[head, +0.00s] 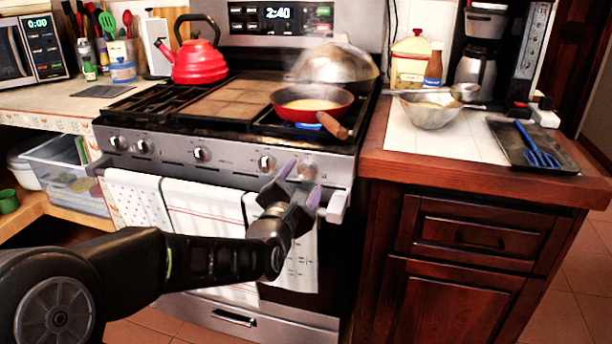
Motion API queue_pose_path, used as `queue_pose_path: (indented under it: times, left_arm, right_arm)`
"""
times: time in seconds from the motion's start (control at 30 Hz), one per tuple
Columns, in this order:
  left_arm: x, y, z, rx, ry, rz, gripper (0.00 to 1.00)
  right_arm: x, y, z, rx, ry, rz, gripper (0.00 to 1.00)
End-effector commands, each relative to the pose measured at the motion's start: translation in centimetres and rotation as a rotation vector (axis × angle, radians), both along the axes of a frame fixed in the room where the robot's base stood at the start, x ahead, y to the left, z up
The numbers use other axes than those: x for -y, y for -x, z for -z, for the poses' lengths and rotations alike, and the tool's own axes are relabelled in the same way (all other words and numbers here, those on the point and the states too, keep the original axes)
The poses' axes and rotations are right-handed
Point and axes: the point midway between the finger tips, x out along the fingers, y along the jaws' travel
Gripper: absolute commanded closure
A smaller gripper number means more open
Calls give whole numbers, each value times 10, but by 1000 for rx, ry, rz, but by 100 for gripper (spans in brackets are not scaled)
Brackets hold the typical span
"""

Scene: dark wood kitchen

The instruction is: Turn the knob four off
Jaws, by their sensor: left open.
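The stove's front panel (230,156) carries a row of several silver knobs. From the left, the fourth knob (266,163) and the rightmost knob (306,170) are close to my left gripper (301,182). No readable label shows which is knob four. My left gripper is open, with its purple-tipped fingers just in front of and below the rightmost knob. I cannot tell whether they touch it. Blue flame (308,126) shows under the red pan (312,103) on the right burner. My right gripper is not in view.
Towels (205,215) hang on the oven handle (337,207) behind my left arm. A red kettle (199,65) stands at the back left burner. The wooden counter (450,172) at right holds a metal bowl (428,113). The pan's handle (333,125) points toward the front right.

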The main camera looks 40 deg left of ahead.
Motion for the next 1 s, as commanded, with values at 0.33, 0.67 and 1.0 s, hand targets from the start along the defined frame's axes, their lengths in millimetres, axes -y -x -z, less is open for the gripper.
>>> queue_pose_path:
  times: [0.33,0.67,1.0]
  left_arm:
    - [-9,-27,0,-1,0,1,36]
    - [-9,-27,0,-1,-1,1,48]
    - [-9,-27,0,0,-1,1,76]
  right_arm:
    - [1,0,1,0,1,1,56]
    - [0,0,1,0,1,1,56]
    - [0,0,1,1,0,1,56]
